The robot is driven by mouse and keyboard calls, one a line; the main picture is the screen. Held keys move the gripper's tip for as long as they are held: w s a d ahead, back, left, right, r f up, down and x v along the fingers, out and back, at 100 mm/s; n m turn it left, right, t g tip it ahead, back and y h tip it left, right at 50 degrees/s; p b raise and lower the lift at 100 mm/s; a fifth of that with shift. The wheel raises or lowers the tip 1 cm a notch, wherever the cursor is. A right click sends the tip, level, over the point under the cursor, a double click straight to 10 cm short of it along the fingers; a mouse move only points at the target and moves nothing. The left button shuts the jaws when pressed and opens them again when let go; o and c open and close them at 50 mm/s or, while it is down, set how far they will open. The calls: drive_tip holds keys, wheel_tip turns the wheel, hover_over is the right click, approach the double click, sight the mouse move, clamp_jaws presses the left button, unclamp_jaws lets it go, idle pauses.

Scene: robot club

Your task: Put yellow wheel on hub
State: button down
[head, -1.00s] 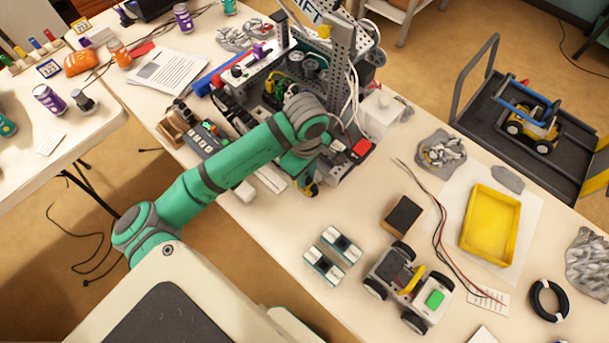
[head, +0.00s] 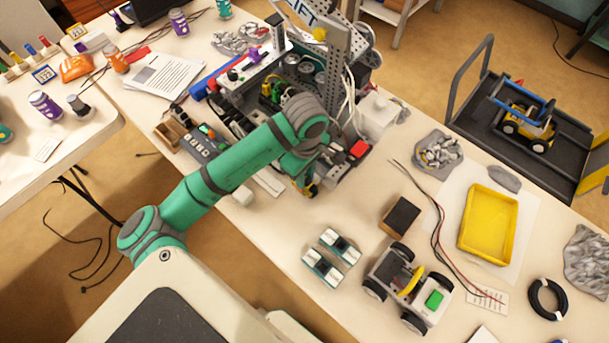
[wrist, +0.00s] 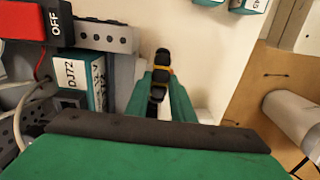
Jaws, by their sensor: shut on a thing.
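The yellow wheel shows in the wrist view (wrist: 161,72) as a black tyre with yellow parts, seen nearly edge-on. My gripper (wrist: 160,92) is shut on it, with a green finger on each side. In the head view the wheel (head: 312,191) is a small yellow and black patch below my wrist, at the near side of the large built robot (head: 333,85). My gripper (head: 304,183) is mostly hidden there by my arm. I cannot pick out the hub, and I cannot tell whether the wheel touches anything besides my fingers.
A grey perforated beam (wrist: 106,37) and a box marked DJ72 (wrist: 78,80) stand left of my gripper in the wrist view. White-and-teal blocks (head: 331,257), a toy car (head: 407,285) and a yellow tray (head: 488,225) are on the table. Bare table lies right of the wheel.

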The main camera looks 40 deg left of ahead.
drive_tip(key=shift+w+d+r, duration=0.15)
drive_tip(key=shift+w, duration=0.8)
idle(0.6)
drive_tip(key=c, duration=1.6)
unclamp_jaws()
drive_tip(key=shift+o, duration=0.2)
drive_tip(key=shift+w+r, duration=0.1)
drive_tip(key=shift+r, duration=1.3)
drive_tip(key=shift+o, duration=0.5)
drive_tip(key=shift+w+r, duration=0.15)
drive_tip(key=shift+r, duration=0.3)
drive_tip(key=shift+s+r, duration=0.15)
drive_tip(key=shift+r, duration=0.6)
drive_tip(key=shift+s+r, duration=0.15)
drive_tip(key=shift+r, duration=0.6)
